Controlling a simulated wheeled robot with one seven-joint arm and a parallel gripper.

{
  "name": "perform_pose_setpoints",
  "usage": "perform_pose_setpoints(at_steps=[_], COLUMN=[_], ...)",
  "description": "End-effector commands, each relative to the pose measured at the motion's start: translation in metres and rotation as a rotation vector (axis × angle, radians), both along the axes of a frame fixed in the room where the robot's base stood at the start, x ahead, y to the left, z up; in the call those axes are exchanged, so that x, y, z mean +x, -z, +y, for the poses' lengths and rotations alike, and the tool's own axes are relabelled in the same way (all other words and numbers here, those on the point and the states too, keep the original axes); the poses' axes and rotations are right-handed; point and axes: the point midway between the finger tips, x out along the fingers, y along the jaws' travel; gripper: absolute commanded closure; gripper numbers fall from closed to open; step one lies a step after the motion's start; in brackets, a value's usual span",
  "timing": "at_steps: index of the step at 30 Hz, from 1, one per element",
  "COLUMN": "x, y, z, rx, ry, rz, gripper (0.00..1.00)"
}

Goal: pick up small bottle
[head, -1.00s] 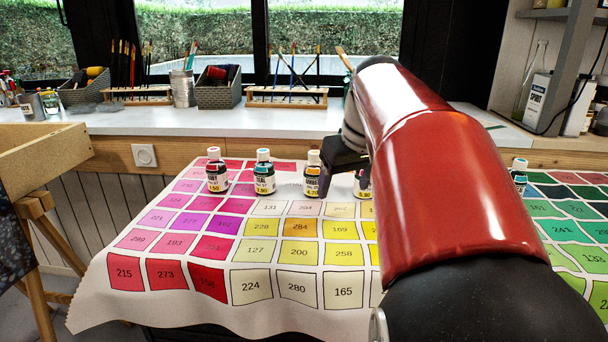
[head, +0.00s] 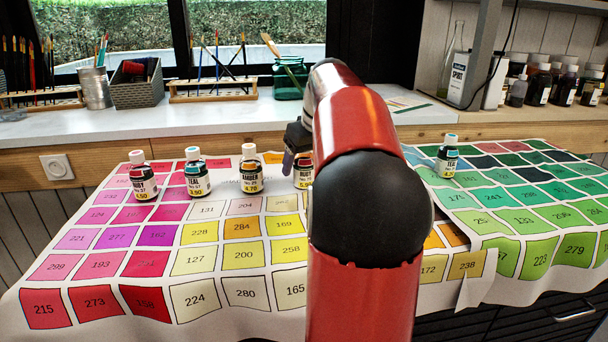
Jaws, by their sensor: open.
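Several small dark bottles with labels stand upright on the colour-chart cloth (head: 110,290). From the left come a pink-labelled bottle (head: 143,182), a TEAL bottle (head: 196,178), an AMBER bottle (head: 250,174) and a RUBY-like bottle (head: 302,176), partly hidden by my arm. Another TEAL bottle (head: 447,160) stands apart on the green chart to the right. My gripper (head: 290,158) is open, near the partly hidden bottle's upper left side. Only part of the gripper shows, and I cannot tell whether it touches that bottle.
Behind the table, a white counter (head: 130,121) holds a brush rack (head: 213,96), a dark basket (head: 137,94) and a teal glass jar (head: 288,84). A SPIRIT container (head: 458,78) stands at the back right. The front of the cloth is clear left of my arm.

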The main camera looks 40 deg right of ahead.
Motion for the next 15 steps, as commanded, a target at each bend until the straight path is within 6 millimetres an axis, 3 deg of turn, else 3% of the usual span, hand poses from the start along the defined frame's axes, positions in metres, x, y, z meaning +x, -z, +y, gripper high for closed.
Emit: perform_pose_setpoints(at_steps=[7, 15], x=[0.001, 0.0008], y=[0.0019, 0.0017], z=[-0.0002, -0.0001], rx=[-0.001, -0.001], ry=[0.0, 0.0], rz=[-0.001, -0.001], gripper=[0.29, 0.64])
